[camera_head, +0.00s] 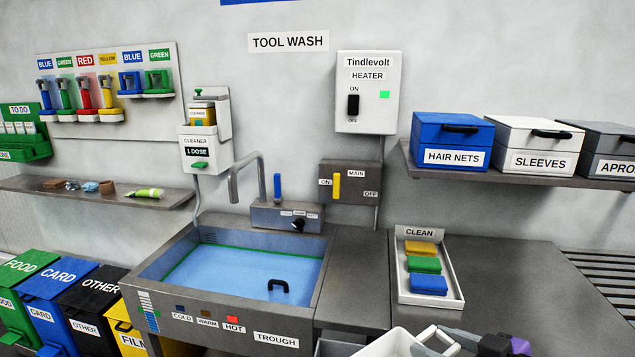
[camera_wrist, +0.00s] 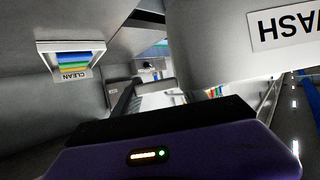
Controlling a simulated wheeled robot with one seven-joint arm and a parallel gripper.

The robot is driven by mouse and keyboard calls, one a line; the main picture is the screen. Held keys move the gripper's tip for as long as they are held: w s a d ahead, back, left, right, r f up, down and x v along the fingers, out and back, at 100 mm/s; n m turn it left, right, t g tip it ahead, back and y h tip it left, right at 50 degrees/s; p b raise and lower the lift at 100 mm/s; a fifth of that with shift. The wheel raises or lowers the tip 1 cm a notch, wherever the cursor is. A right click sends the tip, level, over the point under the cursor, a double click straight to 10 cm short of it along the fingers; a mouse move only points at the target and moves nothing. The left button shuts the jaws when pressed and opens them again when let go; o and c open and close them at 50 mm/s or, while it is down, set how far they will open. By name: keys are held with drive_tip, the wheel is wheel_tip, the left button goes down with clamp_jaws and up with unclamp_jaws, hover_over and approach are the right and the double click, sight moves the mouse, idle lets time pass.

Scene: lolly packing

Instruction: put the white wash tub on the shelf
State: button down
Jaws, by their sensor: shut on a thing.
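The white wash tub (camera_head: 397,344) is at the bottom edge of the head view, partly cut off, in front of the counter. In the wrist view its white wall (camera_wrist: 215,50) with an upside-down WASH label fills the upper right. My gripper (camera_head: 450,341) is shut on the tub at its handle side; the exact grip is cut off below. A wall shelf (camera_head: 409,165) at right carries the boxes HAIR NETS, SLEEVES and one partly cut off. Another wall shelf (camera_head: 100,196) at left holds several small items.
A trough (camera_head: 318,300) with blue water and a tap is left of centre. A CLEAN tray (camera_head: 402,280) with coloured blocks lies on the counter (camera_head: 510,270). A grey container (camera_head: 335,347) is beside the tub. Bins (camera_head: 90,300) stand at lower left.

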drive_tip(key=s+f+m+t+h, duration=0.1)
drive_tip(key=s+f+m+h, duration=0.2)
drive_tip(key=f, duration=1)
drive_tip(key=s+f+m+t+h, duration=0.1)
drive_tip(key=s+f+m+h, duration=0.2)
drive_tip(key=s+f, duration=0.6)
wheel_tip(320, 180, down, 5)
drive_tip(key=shift+s+f+m+h, duration=0.1)
drive_tip(key=shift+s+m+h, duration=0.1)
drive_tip(key=shift+m+h, duration=0.35)
drive_tip(key=shift+a, duration=0.15)
